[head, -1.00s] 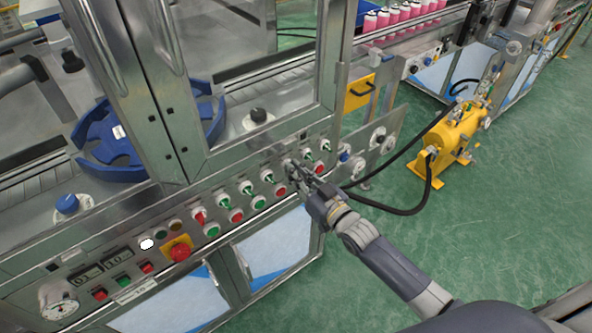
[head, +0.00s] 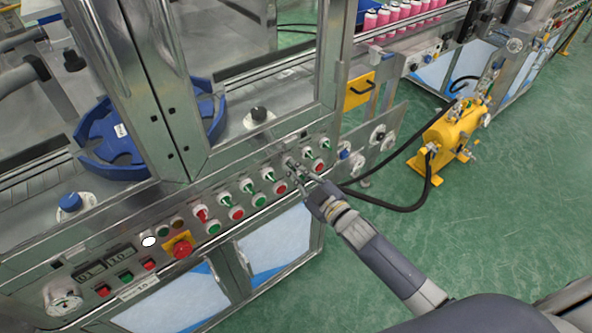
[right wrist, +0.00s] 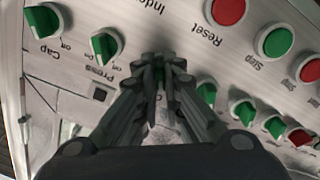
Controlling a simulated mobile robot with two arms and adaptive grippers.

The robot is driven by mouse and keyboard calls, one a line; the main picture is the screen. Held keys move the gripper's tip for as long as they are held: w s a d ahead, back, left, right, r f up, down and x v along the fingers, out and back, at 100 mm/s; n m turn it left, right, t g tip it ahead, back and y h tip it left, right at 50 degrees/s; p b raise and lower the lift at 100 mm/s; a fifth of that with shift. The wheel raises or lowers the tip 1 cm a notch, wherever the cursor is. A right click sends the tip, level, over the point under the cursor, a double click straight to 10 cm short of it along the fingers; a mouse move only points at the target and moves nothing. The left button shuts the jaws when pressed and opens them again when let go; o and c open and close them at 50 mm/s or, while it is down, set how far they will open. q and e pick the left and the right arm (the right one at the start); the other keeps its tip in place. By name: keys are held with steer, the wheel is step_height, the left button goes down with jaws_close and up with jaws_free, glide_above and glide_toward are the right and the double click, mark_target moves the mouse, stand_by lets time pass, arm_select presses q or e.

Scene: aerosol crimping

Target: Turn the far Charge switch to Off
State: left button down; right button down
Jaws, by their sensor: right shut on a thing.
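A row of turn switches runs along the steel control panel (head: 140,228), with a row of push buttons below. My right gripper (head: 294,170) is at the far part of this row, its fingers shut on a switch. In the right wrist view, the fingers (right wrist: 163,70) cover most of that switch and its label, so I cannot read a Charge label or its setting. Beside it, upside down, are the green Press switch (right wrist: 105,44) and Cap switch (right wrist: 44,20). On the other side is another green switch (right wrist: 207,90). My left gripper is not in view.
A red emergency button (head: 182,249) is nearer. A yellow tank (head: 455,137) with black hoses stands on the open green floor.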

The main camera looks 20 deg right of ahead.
stand_by(0.4)
steer(key=c, duration=1.7)
jaws_free()
steer(key=shift+s, duration=0.1)
steer(key=v, duration=1.1)
steer(key=shift+s+d, duration=0.15)
steer(key=shift+s, duration=0.25)
